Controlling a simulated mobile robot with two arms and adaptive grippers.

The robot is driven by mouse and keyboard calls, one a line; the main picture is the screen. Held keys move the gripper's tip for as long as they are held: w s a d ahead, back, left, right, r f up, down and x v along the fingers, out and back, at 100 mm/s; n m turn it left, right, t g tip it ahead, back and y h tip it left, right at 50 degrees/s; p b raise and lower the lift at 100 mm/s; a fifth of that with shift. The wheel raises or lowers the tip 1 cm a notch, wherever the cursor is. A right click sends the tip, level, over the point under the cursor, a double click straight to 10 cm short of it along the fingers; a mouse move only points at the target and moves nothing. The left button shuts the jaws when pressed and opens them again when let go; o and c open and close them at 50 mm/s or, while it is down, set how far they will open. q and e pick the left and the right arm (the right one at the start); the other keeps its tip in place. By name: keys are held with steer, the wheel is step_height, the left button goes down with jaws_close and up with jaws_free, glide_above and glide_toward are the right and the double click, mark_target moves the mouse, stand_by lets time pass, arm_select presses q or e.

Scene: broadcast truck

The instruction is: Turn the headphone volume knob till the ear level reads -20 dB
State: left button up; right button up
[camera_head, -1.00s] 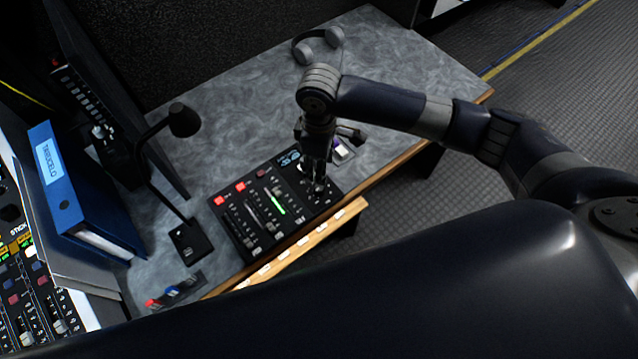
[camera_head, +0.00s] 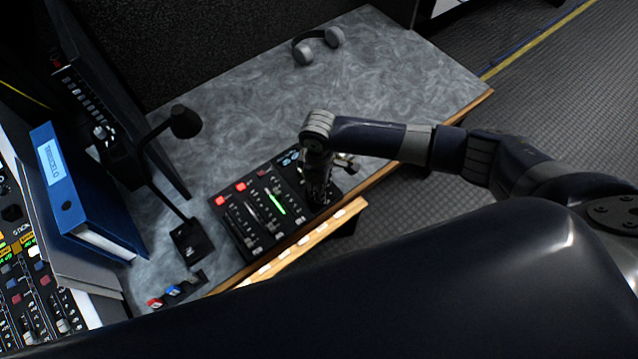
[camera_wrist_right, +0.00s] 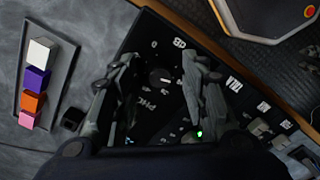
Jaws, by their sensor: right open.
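The black audio panel (camera_head: 238,222) lies on the desk, with sliders, red buttons and a lit green level bar (camera_head: 278,203). Its level figures are too small to read. My right gripper (camera_head: 318,196) is over the panel's right end and hides the controls there. In the right wrist view, its two fingers (camera_wrist_right: 160,70) are apart, one on each side of a round dark knob (camera_wrist_right: 161,77) with a white pointer mark. I cannot tell whether they touch it. A small green light (camera_wrist_right: 199,134) shows near the right finger. My left gripper is not in view.
Grey headphones (camera_head: 318,44) lie at the desk's far edge. A desk lamp (camera_head: 185,122) and blue binder (camera_head: 78,195) stand left. A tray (camera_wrist_right: 58,62) of coloured blocks is beside the panel. The desk behind the panel is clear.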

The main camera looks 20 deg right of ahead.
steer(key=shift+c, duration=0.6)
jaws_close()
steer(key=shift+r+m+p, duration=0.2)
steer(key=shift+m+p, duration=0.5)
steer(key=shift+p, duration=0.35)
steer(key=m+p, duration=0.7)
steer(key=shift+m, duration=0.3)
steer(key=shift+f+m+p, duration=0.1)
steer(key=shift+m+p, duration=0.65)
steer(key=shift+m, duration=0.75)
